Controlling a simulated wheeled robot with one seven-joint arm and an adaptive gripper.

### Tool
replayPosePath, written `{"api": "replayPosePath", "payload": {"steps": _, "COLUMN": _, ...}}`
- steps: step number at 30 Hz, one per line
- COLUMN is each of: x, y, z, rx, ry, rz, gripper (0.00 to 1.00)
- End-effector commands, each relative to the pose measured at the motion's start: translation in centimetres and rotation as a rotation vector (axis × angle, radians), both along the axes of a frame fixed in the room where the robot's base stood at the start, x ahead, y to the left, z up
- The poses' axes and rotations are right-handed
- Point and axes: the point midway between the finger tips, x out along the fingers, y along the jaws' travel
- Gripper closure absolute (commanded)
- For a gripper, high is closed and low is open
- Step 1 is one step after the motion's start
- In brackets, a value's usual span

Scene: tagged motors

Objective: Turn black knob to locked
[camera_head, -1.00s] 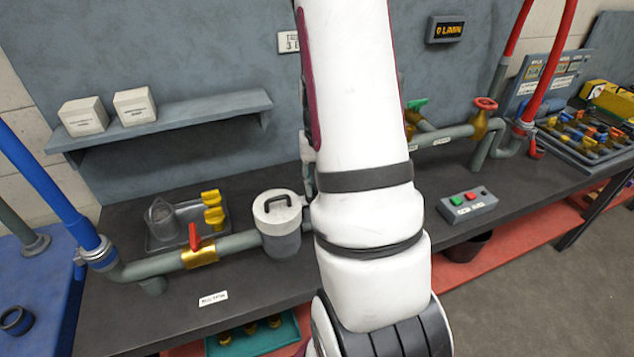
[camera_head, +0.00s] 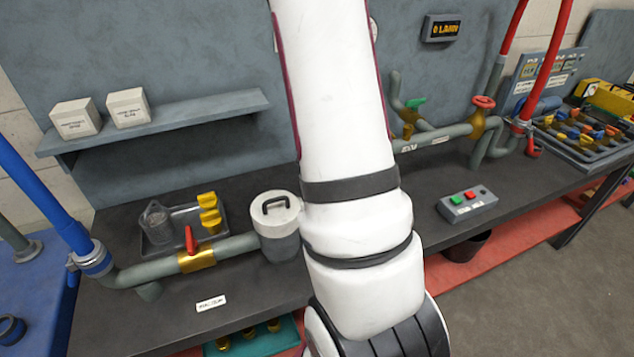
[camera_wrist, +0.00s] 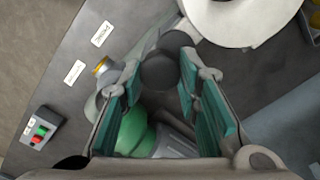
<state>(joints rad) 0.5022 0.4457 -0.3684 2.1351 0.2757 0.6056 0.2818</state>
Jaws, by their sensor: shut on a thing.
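The black knob (camera_wrist: 159,71) shows in the wrist view as a dark round shape between the tips of my gripper (camera_wrist: 159,78). My gripper's two fingers with teal pads are shut on it, one on each side. Other dark rounded parts sit right beside and above the knob. Its pointer and any locked marking cannot be made out. In the head view my white arm hides the gripper and the knob.
A lidded grey pot (camera_head: 276,222) stands left of my arm, beside a pipe with a red-handled valve (camera_head: 195,252). A button box (camera_head: 467,203) sits to the right. A green part (camera_wrist: 136,132) lies below my fingers. Pipes with a red wheel (camera_head: 484,103) run behind.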

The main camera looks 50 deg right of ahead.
Motion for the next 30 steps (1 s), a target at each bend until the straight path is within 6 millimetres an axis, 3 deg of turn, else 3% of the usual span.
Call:
{"api": "replayPosePath", "payload": {"steps": 10, "x": 0.1, "y": 0.0, "z": 0.0, "rx": 0.0, "ry": -0.001, "rz": -0.005, "gripper": 0.97}}
{"api": "replayPosePath", "payload": {"steps": 11, "x": 0.1, "y": 0.0, "z": 0.0, "rx": -0.001, "ry": -0.001, "rz": -0.005, "gripper": 0.67}}
{"api": "replayPosePath", "payload": {"steps": 13, "x": 0.1, "y": 0.0, "z": 0.0, "rx": -0.001, "ry": -0.001, "rz": -0.004, "gripper": 0.52}}
{"api": "replayPosePath", "payload": {"steps": 14, "x": 0.1, "y": 0.0, "z": 0.0, "rx": -0.001, "ry": -0.001, "rz": -0.004, "gripper": 0.49}}
{"api": "replayPosePath", "payload": {"steps": 24, "x": 0.1, "y": 0.0, "z": 0.3, "rx": -0.001, "ry": -0.002, "rz": -0.003, "gripper": 0.49}}
{"api": "replayPosePath", "payload": {"steps": 30, "x": 0.1, "y": -0.1, "z": 2.8, "rx": -0.004, "ry": -0.005, "rz": -0.001, "gripper": 0.49}}
